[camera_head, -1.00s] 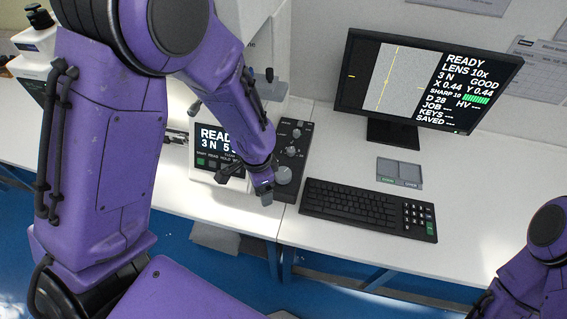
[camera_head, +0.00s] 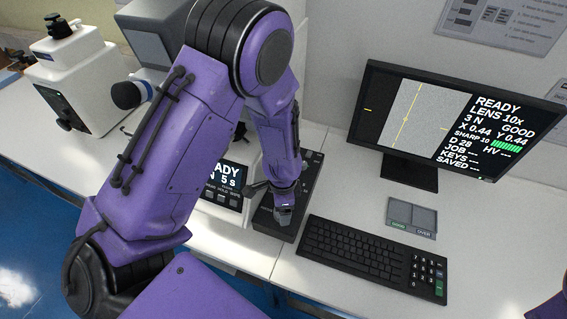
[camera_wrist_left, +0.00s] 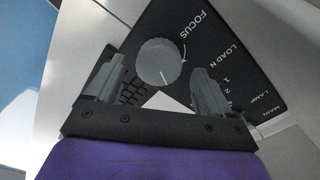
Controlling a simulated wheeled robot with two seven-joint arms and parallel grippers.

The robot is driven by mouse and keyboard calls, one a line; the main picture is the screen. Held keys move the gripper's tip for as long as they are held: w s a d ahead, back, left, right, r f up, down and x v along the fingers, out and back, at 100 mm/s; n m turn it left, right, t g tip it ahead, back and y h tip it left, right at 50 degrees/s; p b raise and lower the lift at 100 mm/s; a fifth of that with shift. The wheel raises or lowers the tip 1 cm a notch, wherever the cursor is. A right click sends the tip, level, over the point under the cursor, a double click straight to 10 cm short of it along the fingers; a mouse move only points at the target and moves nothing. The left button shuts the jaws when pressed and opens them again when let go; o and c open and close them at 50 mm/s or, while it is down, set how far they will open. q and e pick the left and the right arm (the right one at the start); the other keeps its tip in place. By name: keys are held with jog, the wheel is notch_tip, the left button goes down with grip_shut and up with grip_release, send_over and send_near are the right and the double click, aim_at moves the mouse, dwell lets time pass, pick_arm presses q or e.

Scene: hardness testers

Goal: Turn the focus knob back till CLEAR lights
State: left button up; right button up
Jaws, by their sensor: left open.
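The focus knob (camera_wrist_left: 160,62) is a round grey dial with a white pointer line, under the word FOCUS on a black control panel (camera_wrist_left: 215,62). My left gripper (camera_wrist_left: 158,70) is open, its fingers either side of the knob with gaps visible; I cannot tell how far above it they are. In the head view my left gripper (camera_head: 283,213) is over the panel's front end and hides the knob. The monitor (camera_head: 440,125) reads READY, LENS 10x, GOOD, SHARP 10 with a green bar. A small two-cell plate (camera_head: 412,214) has a green label at left and OVER at right.
A black keyboard (camera_head: 365,255) lies right of the panel. The tester display (camera_head: 228,178) stands left of it, partly hidden by my arm. A white microscope-like instrument (camera_head: 80,75) is at back left. The table's front edge is close.

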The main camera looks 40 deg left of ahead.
pick_arm(q)
jog(key=shift+w+f, duration=0.15)
jog(key=shift+f, duration=0.6)
jog(key=shift+s+d, duration=0.1)
jog(key=shift+s, duration=0.15)
jog(key=shift+c, duration=0.3)
jog(key=shift+w, duration=0.1)
jog(key=c, duration=1)
jog(key=shift+n, duration=0.4)
